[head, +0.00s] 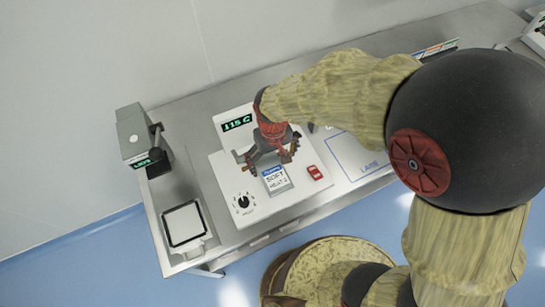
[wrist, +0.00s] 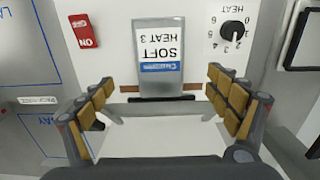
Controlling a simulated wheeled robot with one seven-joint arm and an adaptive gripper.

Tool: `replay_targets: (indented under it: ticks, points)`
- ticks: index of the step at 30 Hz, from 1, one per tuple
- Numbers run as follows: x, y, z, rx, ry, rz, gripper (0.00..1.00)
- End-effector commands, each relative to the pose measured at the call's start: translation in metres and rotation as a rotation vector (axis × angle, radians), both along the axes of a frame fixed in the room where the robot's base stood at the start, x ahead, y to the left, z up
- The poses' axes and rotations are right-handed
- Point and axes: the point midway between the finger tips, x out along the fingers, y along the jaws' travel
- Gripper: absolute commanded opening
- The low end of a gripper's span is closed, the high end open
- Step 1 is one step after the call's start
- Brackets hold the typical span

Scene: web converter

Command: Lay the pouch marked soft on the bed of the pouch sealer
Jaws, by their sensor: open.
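The pouch marked SOFT (head: 277,181), silver with a white label and blue band, lies flat on the white pouch sealer (head: 230,185). In the wrist view the pouch (wrist: 160,80) lies across the sealer's brown strip (wrist: 122,99), with the label upside down. A heat number is printed under SOFT. My gripper (head: 268,157) is open over the sealer, at the pouch's display-side end. In the wrist view its fingers (wrist: 163,100) are spread wide on either side of the pouch, apart from it, with nothing between them.
The sealer has a black dial (head: 243,202), a red switch (head: 315,172) and a display (head: 237,123) reading 115 C. A framed white plate (head: 184,224) and a grey device (head: 137,135) stand at left. A blue-outlined area (head: 357,153) lies right of the sealer.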

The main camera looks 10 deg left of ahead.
Motion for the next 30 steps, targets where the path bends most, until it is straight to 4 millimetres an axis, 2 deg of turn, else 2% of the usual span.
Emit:
replay_targets:
  ticks: [11, 24, 30]
  points:
    - [0.000, 0.000, -0.004, 0.000, 0.000, -0.001, 0.89]
    - [0.000, -0.001, -0.062, -0.001, 0.001, -0.001, 0.89]
    - [0.000, 0.000, -0.076, 0.000, 0.000, -0.001, 0.89]
